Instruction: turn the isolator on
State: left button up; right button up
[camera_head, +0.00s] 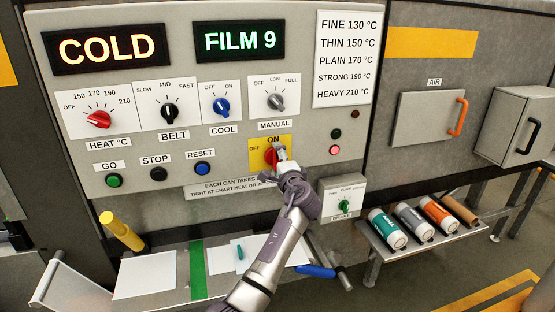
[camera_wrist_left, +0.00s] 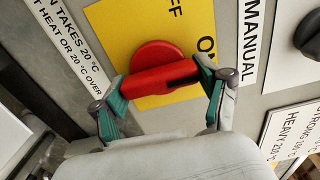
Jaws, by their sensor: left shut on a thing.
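The isolator is a red rotary knob (camera_head: 270,157) on a yellow plate (camera_head: 256,142), marked OFF at its left and ON at its top in the head view. My left gripper (camera_head: 280,154) is at the knob and covers part of it. In the left wrist view, the green finger pads of the left gripper (camera_wrist_left: 161,93) are closed on the two ends of the red knob's bar (camera_wrist_left: 150,88). The black-marked end of the bar points toward the ON side of the plate. The right finger hides its tip. My right gripper is not in view.
The panel holds heat, belt, cool and manual dials (camera_head: 275,101), and GO, STOP and RESET buttons (camera_head: 203,168). A brake box (camera_head: 342,200) stands below right. Film rolls (camera_head: 438,215) lie on a rack at the right. A yellow post (camera_head: 121,229) stands at the left.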

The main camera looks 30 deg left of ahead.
pick_arm(q)
jog(key=o, duration=1.2)
jog(key=shift+c, duration=0.2)
jog(key=v, duration=1.2)
